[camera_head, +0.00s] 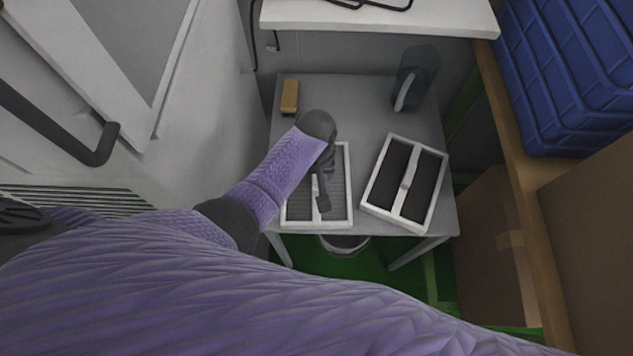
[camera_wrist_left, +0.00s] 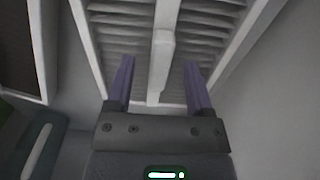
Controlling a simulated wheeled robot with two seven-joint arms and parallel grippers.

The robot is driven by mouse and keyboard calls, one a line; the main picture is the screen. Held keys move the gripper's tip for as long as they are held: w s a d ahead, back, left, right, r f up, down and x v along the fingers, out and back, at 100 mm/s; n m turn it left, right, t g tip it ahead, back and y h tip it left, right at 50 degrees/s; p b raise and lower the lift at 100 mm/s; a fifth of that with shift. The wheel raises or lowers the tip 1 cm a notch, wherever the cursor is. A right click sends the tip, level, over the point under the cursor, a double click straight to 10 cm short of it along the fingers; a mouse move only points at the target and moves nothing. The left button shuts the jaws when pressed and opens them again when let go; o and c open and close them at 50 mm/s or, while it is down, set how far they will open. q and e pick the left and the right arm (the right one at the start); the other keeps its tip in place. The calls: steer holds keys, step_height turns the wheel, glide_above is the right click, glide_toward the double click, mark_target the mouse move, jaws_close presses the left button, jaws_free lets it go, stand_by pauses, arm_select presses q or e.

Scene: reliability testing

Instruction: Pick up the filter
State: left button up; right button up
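Two white-framed filters with dark grey slats lie on a small grey table. The left filter (camera_head: 301,207) is partly hidden under my left gripper (camera_head: 322,195); the right filter (camera_head: 424,187) lies slightly turned beside it. In the left wrist view, the left filter (camera_wrist_left: 207,32) fills the upper middle, with a white raised handle (camera_wrist_left: 162,48) on its centre bar. My left gripper's two fingers (camera_wrist_left: 159,68) are spread on either side of that bar, with visible gaps. Nothing is held. My right gripper is not in view.
The grey table (camera_head: 350,100) also holds a yellow-brown block (camera_head: 290,97) and a dark green jug-like container (camera_head: 417,78) at the back. A white shelf (camera_head: 400,18) overhangs behind. A bucket (camera_head: 343,245) stands below the front edge. Blue crates (camera_head: 580,70) and cardboard boxes (camera_head: 490,240) stand right.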

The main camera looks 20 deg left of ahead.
arm_select(q)
jaws_close()
